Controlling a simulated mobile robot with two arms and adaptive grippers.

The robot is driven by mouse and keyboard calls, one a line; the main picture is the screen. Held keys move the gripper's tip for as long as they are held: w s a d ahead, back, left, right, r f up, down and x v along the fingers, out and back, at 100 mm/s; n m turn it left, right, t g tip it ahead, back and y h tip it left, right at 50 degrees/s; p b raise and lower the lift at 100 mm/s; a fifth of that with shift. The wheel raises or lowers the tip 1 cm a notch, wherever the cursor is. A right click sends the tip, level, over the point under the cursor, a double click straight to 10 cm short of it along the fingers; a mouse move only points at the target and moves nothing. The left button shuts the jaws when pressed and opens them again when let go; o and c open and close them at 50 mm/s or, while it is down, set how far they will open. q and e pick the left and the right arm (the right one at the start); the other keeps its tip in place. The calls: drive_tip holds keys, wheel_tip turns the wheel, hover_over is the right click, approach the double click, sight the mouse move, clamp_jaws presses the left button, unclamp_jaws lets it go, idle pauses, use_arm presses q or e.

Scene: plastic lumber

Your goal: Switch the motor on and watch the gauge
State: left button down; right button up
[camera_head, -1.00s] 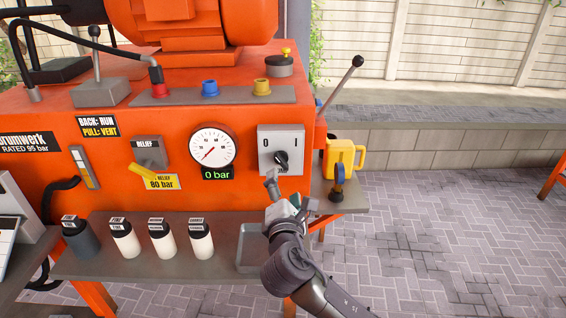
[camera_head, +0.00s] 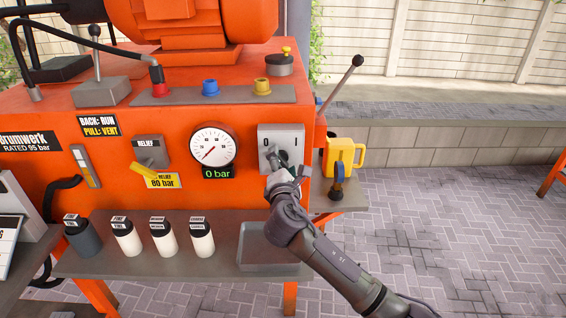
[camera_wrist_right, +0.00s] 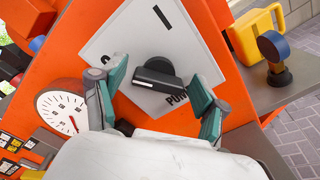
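The white motor switch panel (camera_head: 293,135), marked 0 and I, is on the front of the orange machine. My right gripper (camera_head: 275,158) is in front of it and hides most of its knob. In the right wrist view, the black knob (camera_wrist_right: 156,74) lies between the spread teal-padded fingers of my right gripper (camera_wrist_right: 156,80), with gaps visible on both sides. The round gauge (camera_head: 212,146) has its red needle at the lower left, and the display (camera_head: 217,173) below reads 0 bar. The gauge also shows in the right wrist view (camera_wrist_right: 62,108). My left gripper is out of view.
A yellow relief lever (camera_head: 147,167) is left of the gauge. Several bottles (camera_head: 162,238) and a grey tray (camera_head: 268,262) stand on the shelf below. A yellow jug (camera_head: 341,155) and a blue-topped object (camera_head: 337,181) are right of the switch. Paved floor lies open at the right.

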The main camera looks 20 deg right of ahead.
drive_tip(key=c, duration=0.9)
drive_tip(key=shift+o, duration=0.2)
drive_tip(key=shift+f, duration=0.1)
drive_tip(key=shift+f+m+b, duration=0.1)
drive_tip(key=shift+m+b, duration=0.45)
drive_tip(key=shift+m, duration=0.55)
drive_tip(key=m+b, duration=0.2)
drive_tip(key=m, duration=0.2)
drive_tip(key=shift+f, duration=0.1)
drive_tip(key=m+b, duration=0.1)
drive_tip(key=m, duration=0.3)
drive_tip(key=shift+m+b, duration=0.3)
drive_tip(key=shift+m, duration=0.1)
drive_tip(key=shift+m+b, duration=0.45)
drive_tip(key=shift+m, duration=0.95)
drive_tip(key=o, duration=1.2)
drive_tip(key=shift+c, duration=0.2)
